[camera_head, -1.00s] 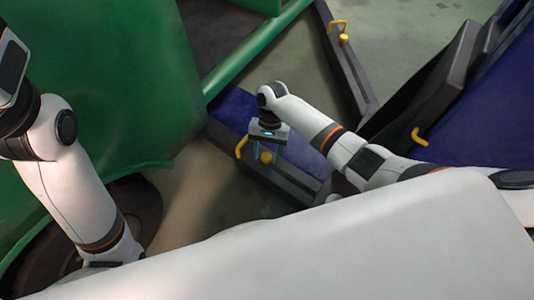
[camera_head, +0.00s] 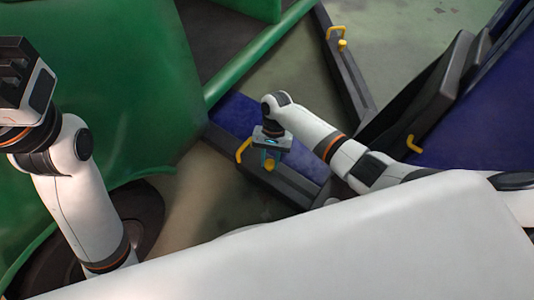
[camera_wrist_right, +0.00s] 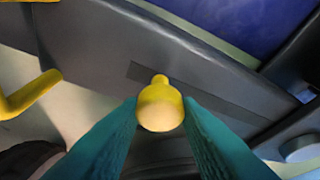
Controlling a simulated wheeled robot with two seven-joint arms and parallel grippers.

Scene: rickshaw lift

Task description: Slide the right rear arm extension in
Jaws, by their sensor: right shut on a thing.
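The lift's dark grey arm (camera_head: 290,182) lies low in the middle of the head view, beside a blue panel. It carries a yellow bent handle (camera_head: 240,153) and a yellow knob (camera_head: 269,167). My right gripper (camera_head: 268,160) points down at the knob. In the right wrist view its teal fingers (camera_wrist_right: 160,110) stand on either side of the yellow knob (camera_wrist_right: 160,106), shut on it. The handle (camera_wrist_right: 30,97) is at the left there. My left arm's wrist end (camera_head: 22,75) is at the upper left; its fingertips do not show.
The green vehicle body (camera_head: 90,80) fills the left side, with a dark wheel (camera_head: 130,220) below. Another grey arm with a yellow handle and knob (camera_head: 342,44) stands behind. A dark slanted part (camera_head: 440,80) and a blue post (camera_head: 480,120) are at the right.

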